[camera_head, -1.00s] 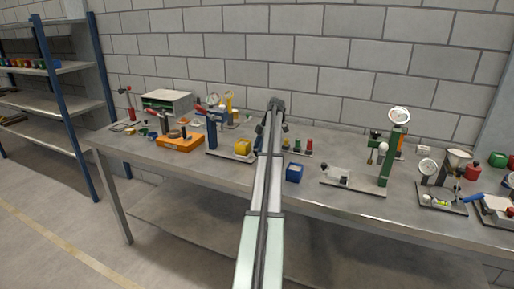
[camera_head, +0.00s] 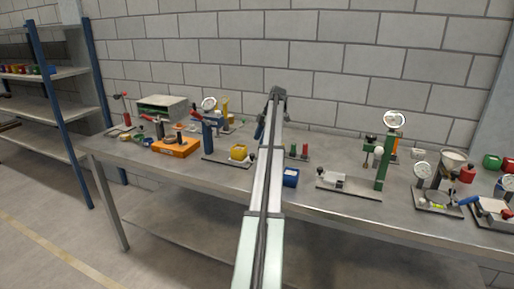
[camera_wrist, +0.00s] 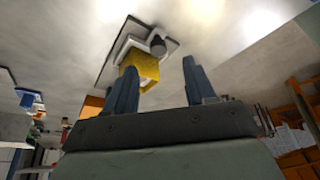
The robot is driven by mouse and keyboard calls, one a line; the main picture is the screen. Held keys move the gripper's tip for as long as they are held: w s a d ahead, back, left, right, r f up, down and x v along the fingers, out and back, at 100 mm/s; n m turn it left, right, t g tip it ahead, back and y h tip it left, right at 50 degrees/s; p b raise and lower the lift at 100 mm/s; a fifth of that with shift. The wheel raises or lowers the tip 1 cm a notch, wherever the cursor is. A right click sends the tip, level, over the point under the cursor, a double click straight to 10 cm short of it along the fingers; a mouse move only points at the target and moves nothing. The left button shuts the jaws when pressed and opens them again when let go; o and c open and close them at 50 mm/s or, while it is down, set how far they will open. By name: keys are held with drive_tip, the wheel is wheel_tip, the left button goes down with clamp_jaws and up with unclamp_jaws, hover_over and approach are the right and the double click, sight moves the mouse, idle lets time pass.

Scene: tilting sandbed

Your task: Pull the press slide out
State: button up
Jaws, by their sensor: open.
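The frames do not clearly show which part is the press slide. A low plate with a dark upright blue post (camera_head: 208,136) carries a yellow block (camera_head: 238,152) with a dark knob beside it. In the wrist view the yellow block (camera_wrist: 140,68) and its round dark knob (camera_wrist: 157,44) show beyond my gripper (camera_wrist: 158,75). My gripper is open, with its two fingers apart and nothing between them. In the head view my arm hides most of my gripper. A green column (camera_head: 386,158) with a dial stands on another plate, with a white block (camera_head: 335,179) at its left.
An orange fixture (camera_head: 176,147) stands left of the blue post. Gauges and a funnel crowd the right end.

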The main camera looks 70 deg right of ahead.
drive_tip(key=shift+v, duration=2.2)
